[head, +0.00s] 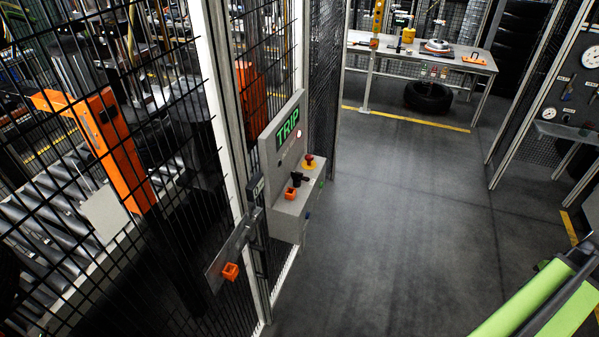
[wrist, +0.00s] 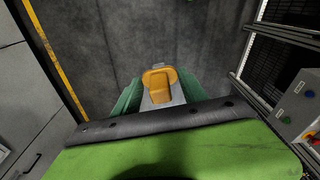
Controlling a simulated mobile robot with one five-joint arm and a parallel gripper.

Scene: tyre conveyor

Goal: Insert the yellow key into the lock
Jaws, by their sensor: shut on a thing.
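The yellow key (wrist: 158,80) shows in the middle of the wrist view, with a rounded yellow-orange head. My gripper (wrist: 157,94) is shut on it between two green fingers. The key's shaft cannot be made out. In the head view a grey control box (head: 288,215) stands on the fence, with a small orange block (head: 291,194) and a black part on its sloped top. A second orange block (head: 230,271) sits on a metal plate on the gate. I cannot tell which of these is the lock. My gripper and the key are outside the head view; only my green arm shows there, lower right.
A panel reading TRIP (head: 288,124) rises above a red button (head: 309,160) on the box. Mesh fence (head: 220,100) closes off the left. A workbench (head: 420,58) stands at the back, with a tyre (head: 428,97) below. The grey floor (head: 390,230) between is clear.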

